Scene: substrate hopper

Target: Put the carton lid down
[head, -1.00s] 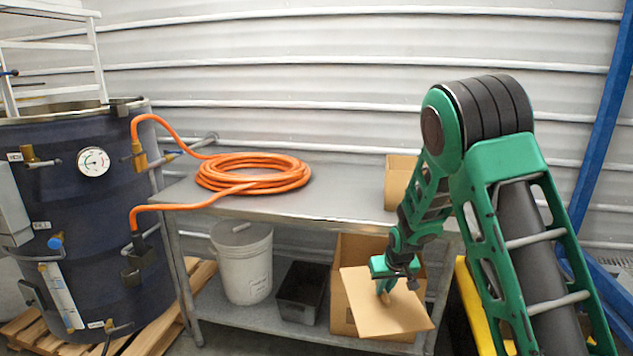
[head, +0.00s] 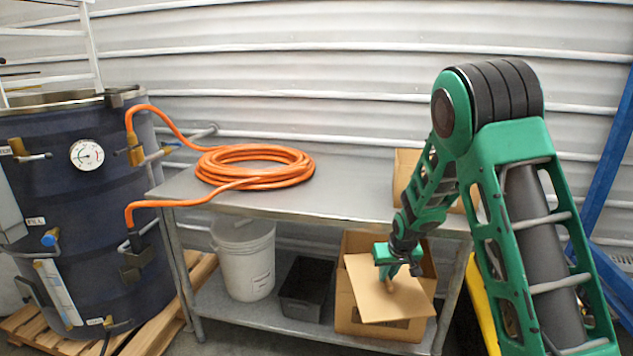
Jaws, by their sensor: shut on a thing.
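The carton lid (head: 388,296) is a flat, tan cardboard square. My gripper (head: 389,285) is shut on it and holds it tilted in front of the lower shelf. Behind the lid a brown cardboard carton (head: 362,329) stands on the lower shelf of the metal table. The lid covers much of the carton's front, and I cannot tell whether the two touch. The fingertips are small and partly hidden at the lid.
The table top (head: 345,198) holds an orange hose coil (head: 254,167) and a tan box (head: 404,172) partly behind my arm; its middle is clear. A white bucket (head: 244,262) and a black bin (head: 303,289) stand on the lower shelf (head: 218,296). A dark tank (head: 85,215) stands at left.

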